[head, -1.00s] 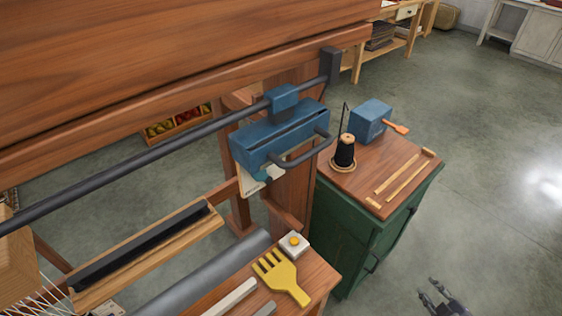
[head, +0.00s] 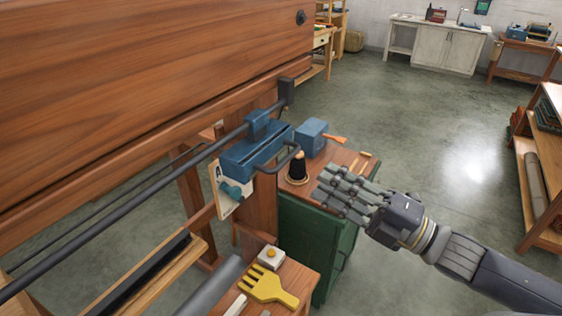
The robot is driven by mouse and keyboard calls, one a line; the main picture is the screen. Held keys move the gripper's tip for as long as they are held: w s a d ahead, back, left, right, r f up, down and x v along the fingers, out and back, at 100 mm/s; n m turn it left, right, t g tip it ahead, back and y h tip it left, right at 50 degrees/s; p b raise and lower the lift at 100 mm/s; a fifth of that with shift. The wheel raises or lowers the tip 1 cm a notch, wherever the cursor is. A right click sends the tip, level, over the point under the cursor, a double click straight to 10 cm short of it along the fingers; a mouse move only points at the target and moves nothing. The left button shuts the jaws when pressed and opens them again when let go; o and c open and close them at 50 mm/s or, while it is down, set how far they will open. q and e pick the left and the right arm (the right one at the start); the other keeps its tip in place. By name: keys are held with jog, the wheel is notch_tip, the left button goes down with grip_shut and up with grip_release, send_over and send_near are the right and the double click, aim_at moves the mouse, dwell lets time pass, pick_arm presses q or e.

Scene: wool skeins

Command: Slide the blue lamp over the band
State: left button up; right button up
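The blue lamp (head: 258,148) hangs from a dark rail (head: 170,187) near the rail's far end, by the wooden upright. Its dark loop handle (head: 284,160) faces right. My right gripper (head: 325,188) reaches in from the right, with its fingers spread and nothing between them. In the picture it is over the green cabinet, a little right of the handle and apart from it. My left gripper is not in view. I cannot clearly make out the band; a dark strip on a wooden bar (head: 140,278) shows at lower left.
The green cabinet (head: 312,238) carries a black thread cone (head: 297,170) and a blue box (head: 311,138). Open floor (head: 440,150) lies to the right.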

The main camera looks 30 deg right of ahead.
aim_at(286, 157)
jog(key=x, duration=0.5)
jog(key=shift+d+p, duration=0.15)
jog(key=shift+p, duration=0.2)
jog(key=shift+p+x, duration=0.55)
jog(key=shift+x, duration=2.25)
jog(key=shift+f, duration=0.2)
grip_shut()
